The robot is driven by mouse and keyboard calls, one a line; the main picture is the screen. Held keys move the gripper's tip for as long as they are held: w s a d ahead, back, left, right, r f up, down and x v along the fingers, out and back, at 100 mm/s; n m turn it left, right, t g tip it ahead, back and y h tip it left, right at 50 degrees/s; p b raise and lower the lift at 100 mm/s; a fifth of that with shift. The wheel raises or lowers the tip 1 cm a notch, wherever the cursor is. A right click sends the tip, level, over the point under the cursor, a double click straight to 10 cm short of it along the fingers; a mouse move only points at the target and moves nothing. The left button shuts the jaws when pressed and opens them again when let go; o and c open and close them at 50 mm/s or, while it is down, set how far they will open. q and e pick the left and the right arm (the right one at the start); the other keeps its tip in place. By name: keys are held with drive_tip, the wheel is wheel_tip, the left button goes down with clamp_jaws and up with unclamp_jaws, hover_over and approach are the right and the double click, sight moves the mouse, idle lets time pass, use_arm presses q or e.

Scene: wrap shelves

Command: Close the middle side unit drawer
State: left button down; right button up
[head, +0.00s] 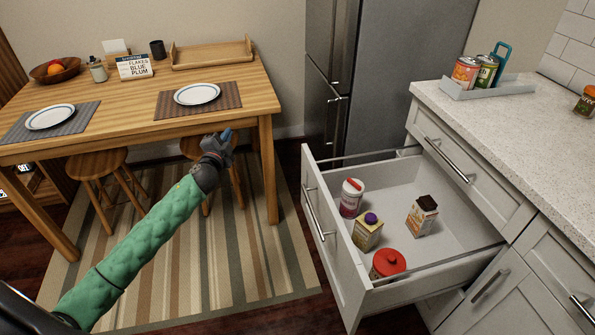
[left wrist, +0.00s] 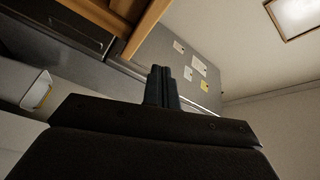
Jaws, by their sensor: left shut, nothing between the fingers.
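The middle side unit drawer (head: 345,243) is pulled well out from the white counter unit, at the right of the head view. It holds a white bottle with a red cap (head: 351,197), a carton with a purple cap (head: 367,231), a brown-topped carton (head: 422,215) and a red-lidded jar (head: 388,263). Its bar handle (head: 318,215) is on the front, facing left. My left gripper (head: 222,139) is shut and empty, left of the drawer front and apart from it, near the table's right corner. Its shut fingers also show in the left wrist view (left wrist: 162,86). My right gripper is not in view.
A wooden table (head: 140,100) with plates and a tray stands at the left, with stools beneath. A grey fridge (head: 385,70) stands behind the drawer. Another closed drawer (head: 470,185) and a cupboard door are at the right. Striped rug (head: 200,265) covers the floor left of the drawer.

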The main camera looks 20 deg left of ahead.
use_arm(q)
drive_tip(key=d+m+h, duration=0.1)
drive_tip(key=m+h, duration=0.3)
drive_tip(key=m+g+h, duration=0.9)
drive_tip(key=m+h, duration=0.5)
approach(307, 165)
drive_tip(key=p+x, duration=0.1)
drive_tip(key=x, duration=0.4)
drive_tip(key=shift+d+r, duration=0.1)
drive_tip(key=shift+d, duration=0.05)
drive_tip(key=shift+w+d+n, duration=0.3)
drive_tip(key=shift+w+d, duration=0.1)
drive_tip(key=shift+d, duration=0.25)
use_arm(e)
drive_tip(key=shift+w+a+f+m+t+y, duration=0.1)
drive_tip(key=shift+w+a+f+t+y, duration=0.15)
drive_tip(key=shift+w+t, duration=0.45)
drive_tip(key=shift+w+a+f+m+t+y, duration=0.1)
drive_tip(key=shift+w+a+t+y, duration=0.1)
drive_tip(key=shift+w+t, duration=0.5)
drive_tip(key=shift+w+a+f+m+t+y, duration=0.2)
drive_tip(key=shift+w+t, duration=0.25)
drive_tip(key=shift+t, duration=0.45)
use_arm(q)
drive_tip(key=shift+w+d, duration=0.1)
drive_tip(key=shift+d, duration=0.05)
